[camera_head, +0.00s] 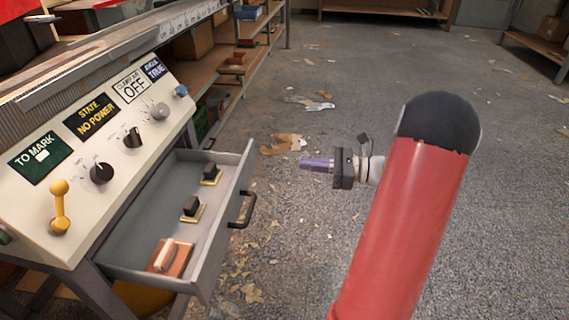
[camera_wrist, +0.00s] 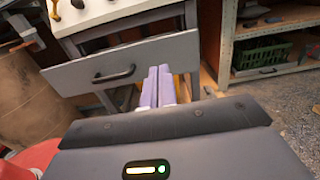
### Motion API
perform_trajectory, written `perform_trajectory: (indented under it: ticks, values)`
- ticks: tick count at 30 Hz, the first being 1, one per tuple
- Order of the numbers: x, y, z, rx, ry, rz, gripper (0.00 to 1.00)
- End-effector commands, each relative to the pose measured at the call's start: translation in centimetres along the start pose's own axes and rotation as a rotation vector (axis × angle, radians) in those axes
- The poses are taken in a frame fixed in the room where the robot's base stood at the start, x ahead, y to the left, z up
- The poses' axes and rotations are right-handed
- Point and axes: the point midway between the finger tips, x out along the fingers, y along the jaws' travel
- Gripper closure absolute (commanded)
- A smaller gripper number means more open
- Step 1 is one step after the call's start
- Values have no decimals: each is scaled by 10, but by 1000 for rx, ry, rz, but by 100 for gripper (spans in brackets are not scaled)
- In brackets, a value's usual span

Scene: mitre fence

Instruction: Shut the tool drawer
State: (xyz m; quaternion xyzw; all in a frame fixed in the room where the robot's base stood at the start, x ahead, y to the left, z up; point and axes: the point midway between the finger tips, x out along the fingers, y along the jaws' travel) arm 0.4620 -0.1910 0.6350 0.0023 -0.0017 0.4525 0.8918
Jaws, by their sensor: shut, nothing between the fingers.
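The tool drawer (camera_head: 223,226) is pulled out below the slanted control panel. Its front carries a black handle (camera_head: 243,210). Inside lie two dark-topped yellow-based items (camera_head: 191,208) and a reddish-brown block with a pale handle (camera_head: 168,257). My gripper (camera_head: 303,164) is to the right of the drawer, apart from it in the head view, with its purple fingers shut and empty, pointing left. In the wrist view the drawer front (camera_wrist: 150,62) faces me with its handle (camera_wrist: 115,75) left of the fingers (camera_wrist: 157,84). Whether the fingertips touch the drawer front cannot be told there.
The control panel (camera_head: 100,150) holds knobs, a yellow lever (camera_head: 58,207) and signs. A wooden shelf unit (camera_head: 235,70) stands behind it, with a green crate (camera_wrist: 262,55) in the wrist view. Scraps litter the open concrete floor (camera_head: 350,80).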

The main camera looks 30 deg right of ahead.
Motion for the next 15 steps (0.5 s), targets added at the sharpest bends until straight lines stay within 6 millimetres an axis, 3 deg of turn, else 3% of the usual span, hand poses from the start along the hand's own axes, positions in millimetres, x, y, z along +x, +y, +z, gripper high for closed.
perform_trajectory:
  ticks: [15]
  values:
    - [103, 2, 0, -2, 4, 6, 100]
